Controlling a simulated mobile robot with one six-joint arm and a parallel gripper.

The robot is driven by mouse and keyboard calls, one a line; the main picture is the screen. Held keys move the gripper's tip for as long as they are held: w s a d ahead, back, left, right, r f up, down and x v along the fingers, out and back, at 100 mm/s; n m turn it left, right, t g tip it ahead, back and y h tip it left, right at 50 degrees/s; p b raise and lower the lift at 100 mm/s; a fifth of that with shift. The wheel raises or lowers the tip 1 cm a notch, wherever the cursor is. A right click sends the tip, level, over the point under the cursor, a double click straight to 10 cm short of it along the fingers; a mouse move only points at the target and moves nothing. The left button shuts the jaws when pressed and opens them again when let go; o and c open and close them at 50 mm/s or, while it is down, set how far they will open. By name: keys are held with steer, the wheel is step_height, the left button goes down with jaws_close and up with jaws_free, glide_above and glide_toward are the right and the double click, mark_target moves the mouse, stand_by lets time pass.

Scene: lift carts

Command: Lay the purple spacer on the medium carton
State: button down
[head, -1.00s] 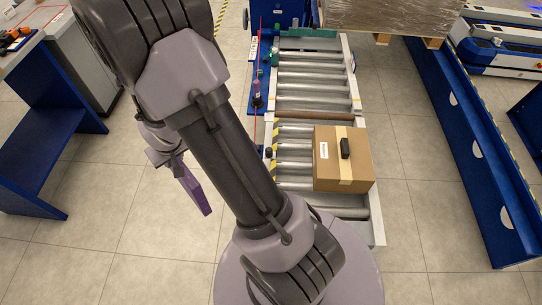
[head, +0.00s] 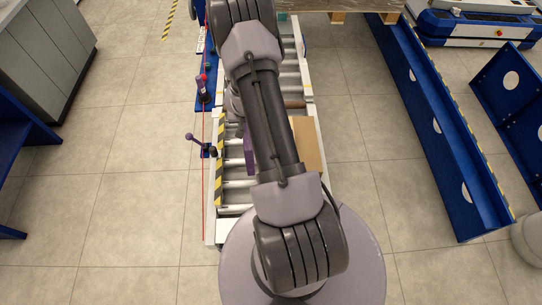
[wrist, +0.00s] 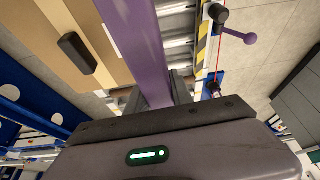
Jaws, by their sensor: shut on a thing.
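The purple spacer (head: 249,152) is a long flat bar. It also shows in the wrist view (wrist: 145,45), running up from between the jaws. My gripper (wrist: 152,98) is shut on it.
The roller conveyor (head: 238,184) runs away from me, with a striped edge on its left. A purple-knobbed lever (head: 197,142) stands out on that side. A blue rail (head: 430,125) lies on the floor at right.

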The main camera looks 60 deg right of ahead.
step_height(320, 180, down, 11)
steer(key=s+d+b, duration=0.1)
steer(key=d+b, duration=0.1)
steer(key=b, duration=0.3)
steer(key=shift+s+d+b, duration=0.2)
steer(key=shift+s+b, duration=0.15)
steer(key=c, duration=1.1)
jaws_free()
